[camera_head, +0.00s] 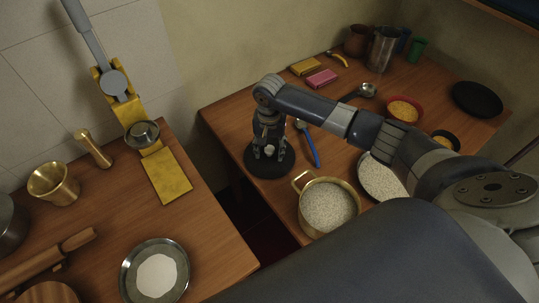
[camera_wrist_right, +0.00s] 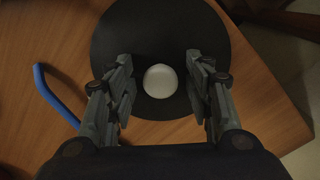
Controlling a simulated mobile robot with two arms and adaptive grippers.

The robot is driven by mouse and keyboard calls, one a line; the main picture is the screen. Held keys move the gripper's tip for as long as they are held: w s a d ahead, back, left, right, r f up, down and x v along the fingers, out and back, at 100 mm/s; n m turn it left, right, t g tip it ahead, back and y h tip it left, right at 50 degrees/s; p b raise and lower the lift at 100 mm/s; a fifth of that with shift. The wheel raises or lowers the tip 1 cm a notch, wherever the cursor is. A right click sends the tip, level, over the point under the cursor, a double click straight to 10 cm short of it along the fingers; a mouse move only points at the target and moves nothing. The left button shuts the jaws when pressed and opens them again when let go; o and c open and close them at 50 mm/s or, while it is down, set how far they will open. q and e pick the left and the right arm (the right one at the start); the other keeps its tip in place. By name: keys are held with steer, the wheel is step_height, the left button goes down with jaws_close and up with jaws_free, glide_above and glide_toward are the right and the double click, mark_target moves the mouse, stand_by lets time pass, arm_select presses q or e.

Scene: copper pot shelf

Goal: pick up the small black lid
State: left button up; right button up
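A flat round black lid (camera_head: 252,163) with a pale knob lies near the left corner of the right table. In the right wrist view the lid (camera_wrist_right: 160,28) fills the upper middle, and its round white knob (camera_wrist_right: 160,81) shows between the fingers. My right gripper (camera_head: 269,151) points down over the lid. It is open, with one finger on each side of the knob (camera_wrist_right: 160,72) and a gap to both. I cannot tell whether the fingertips touch the lid. My left gripper is not in view.
A blue-handled tool (camera_head: 309,148) lies beside the lid. A brass pot of grain (camera_head: 327,206) stands in front. A larger black disc (camera_head: 476,98) lies far right. A gap separates this table from the left one, which holds a metal plate (camera_head: 130,285) and brass mortar (camera_head: 52,184).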

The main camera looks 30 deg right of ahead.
steer(key=c, duration=0.9)
jaws_close()
steer(key=shift+r, duration=0.15)
